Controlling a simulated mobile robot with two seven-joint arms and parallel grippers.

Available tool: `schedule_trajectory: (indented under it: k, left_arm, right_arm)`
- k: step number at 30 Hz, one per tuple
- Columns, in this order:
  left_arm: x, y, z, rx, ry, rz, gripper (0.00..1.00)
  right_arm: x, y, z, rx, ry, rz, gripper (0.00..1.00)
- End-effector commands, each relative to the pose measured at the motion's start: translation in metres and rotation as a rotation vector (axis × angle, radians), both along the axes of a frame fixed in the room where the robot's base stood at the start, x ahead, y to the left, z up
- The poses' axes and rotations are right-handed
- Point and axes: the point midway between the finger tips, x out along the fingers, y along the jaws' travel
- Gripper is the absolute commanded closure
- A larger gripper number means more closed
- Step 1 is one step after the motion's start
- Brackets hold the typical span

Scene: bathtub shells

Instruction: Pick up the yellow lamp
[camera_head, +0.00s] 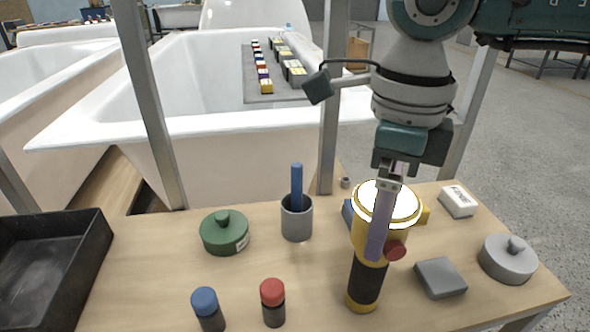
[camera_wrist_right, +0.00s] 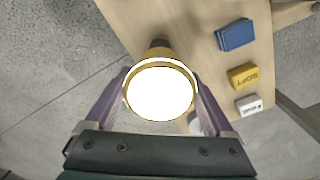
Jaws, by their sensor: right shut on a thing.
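The yellow lamp (camera_head: 366,282) is a yellow flashlight with a black grip, a red button and a bright white lens, in the right half of the head view. My right gripper (camera_head: 378,240) comes down from above, its purple finger across the lamp's head. In the right wrist view, the lamp (camera_wrist_right: 160,92) sits between the two purple fingers of the right gripper (camera_wrist_right: 160,100), which is shut on its head. The lamp looks upright or slightly tilted; I cannot tell whether its base touches the table. My left gripper is not in view.
The wooden table (camera_head: 150,270) also holds a green lidded tin (camera_head: 225,232), a grey cup (camera_head: 297,220) with a blue stick, blue-capped (camera_head: 207,308) and red-capped (camera_head: 273,302) jars, a grey block (camera_head: 440,278) and a grey lidded tin (camera_head: 507,260). A black tray (camera_head: 92,255) is at left.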

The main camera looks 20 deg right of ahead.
Motion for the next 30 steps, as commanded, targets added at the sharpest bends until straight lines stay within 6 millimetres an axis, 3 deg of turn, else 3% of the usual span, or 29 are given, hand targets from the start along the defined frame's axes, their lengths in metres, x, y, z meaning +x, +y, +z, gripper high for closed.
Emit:
schedule_trajectory:
  k: [1,7,20,26,30]
  left_arm:
    - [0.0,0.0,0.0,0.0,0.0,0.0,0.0]
    - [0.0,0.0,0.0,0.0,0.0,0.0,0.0]
    - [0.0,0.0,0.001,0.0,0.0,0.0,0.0]
    - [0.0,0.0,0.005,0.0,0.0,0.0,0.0]
    - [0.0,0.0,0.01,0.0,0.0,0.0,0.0]
  right_arm:
    - [0.0,0.0,0.0,0.001,-0.001,0.0,0.78]
    - [0.0,0.0,0.0,0.001,-0.001,0.0,1.0]
    - [0.001,0.0,0.005,0.001,-0.003,0.0,1.0]
    - [0.001,0.0,0.029,0.002,-0.005,0.0,1.0]
    - [0.002,0.0,0.064,0.0,-0.008,0.001,1.0]
